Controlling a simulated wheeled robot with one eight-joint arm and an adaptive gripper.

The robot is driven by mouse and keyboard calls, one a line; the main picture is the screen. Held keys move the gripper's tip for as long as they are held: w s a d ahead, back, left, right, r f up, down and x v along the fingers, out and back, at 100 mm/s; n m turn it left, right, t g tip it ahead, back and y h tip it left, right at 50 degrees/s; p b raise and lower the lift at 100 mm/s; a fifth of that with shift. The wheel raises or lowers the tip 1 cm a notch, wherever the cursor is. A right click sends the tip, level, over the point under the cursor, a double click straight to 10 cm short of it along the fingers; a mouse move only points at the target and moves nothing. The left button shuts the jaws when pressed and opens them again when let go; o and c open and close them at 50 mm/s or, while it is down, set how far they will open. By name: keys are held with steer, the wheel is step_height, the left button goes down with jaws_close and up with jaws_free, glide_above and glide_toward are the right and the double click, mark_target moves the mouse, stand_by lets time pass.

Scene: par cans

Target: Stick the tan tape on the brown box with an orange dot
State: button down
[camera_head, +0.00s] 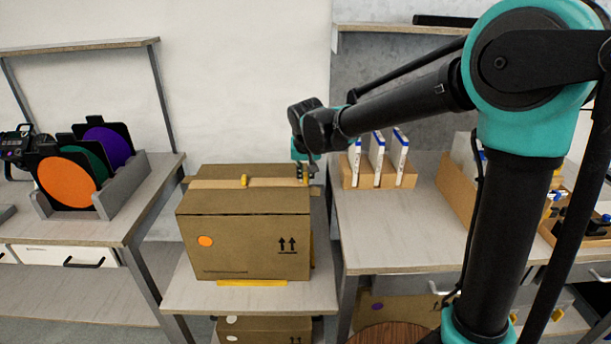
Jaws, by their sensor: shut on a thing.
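The brown box (245,241) stands closed on a low table in the middle. An orange dot (206,241) is on the left of its front face, and two black up arrows are on the right. The tan tape (212,183) shows as a lighter band across the top of the box, with a small yellow tab (244,180) standing near its middle. My gripper (305,178) is at the right end of the tape, pointing down, shut on the tape's end. The fingertips are small here, and whether the tape lies flat under them is hard to tell.
Left table: a grey rack (125,188) with orange, green and purple discs, and a black lamp (22,145). Right table: a wooden holder (367,174) with three white-and-blue packs, close to my arm. More boxes (264,327) lie below. A yellow strip (252,283) shows at the box's base.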

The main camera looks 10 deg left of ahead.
steer(key=shift+f, duration=0.45)
stand_by(1.1)
steer(key=c, duration=1.5)
jaws_free()
steer(key=shift+o, duration=0.2)
